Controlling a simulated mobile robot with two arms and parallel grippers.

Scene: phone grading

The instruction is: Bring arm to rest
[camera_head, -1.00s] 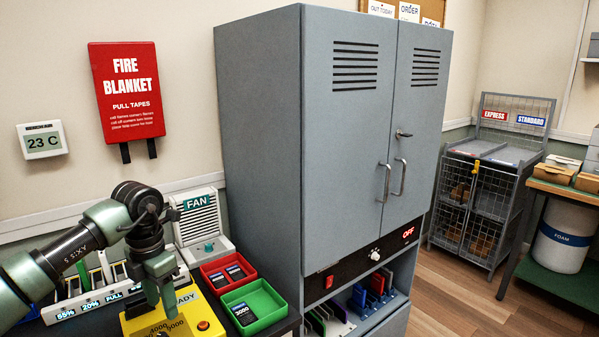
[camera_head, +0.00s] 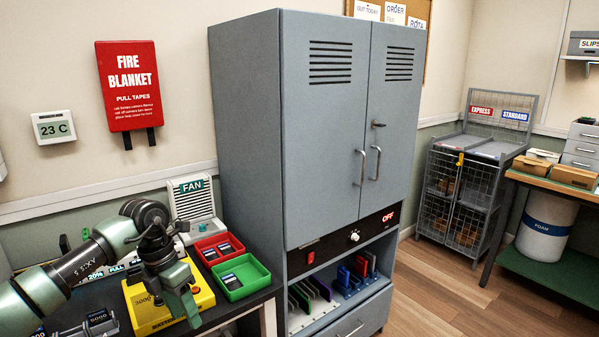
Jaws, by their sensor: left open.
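My left arm comes in from the left, and my left gripper (camera_head: 180,300) hangs jaws-down in front of the yellow tester box (camera_head: 200,292). It covers part of the box. I see nothing held in the gripper. My right arm and gripper are not in view.
On the dark bench are a red tray (camera_head: 213,243) with dark items, a green tray (camera_head: 252,270) with one item, and a fan (camera_head: 198,212). A tall grey cabinet (camera_head: 255,130), doors shut, stands right of the bench. A wire cage (camera_head: 462,200) is farther right. Floor (camera_head: 430,300) there is clear.

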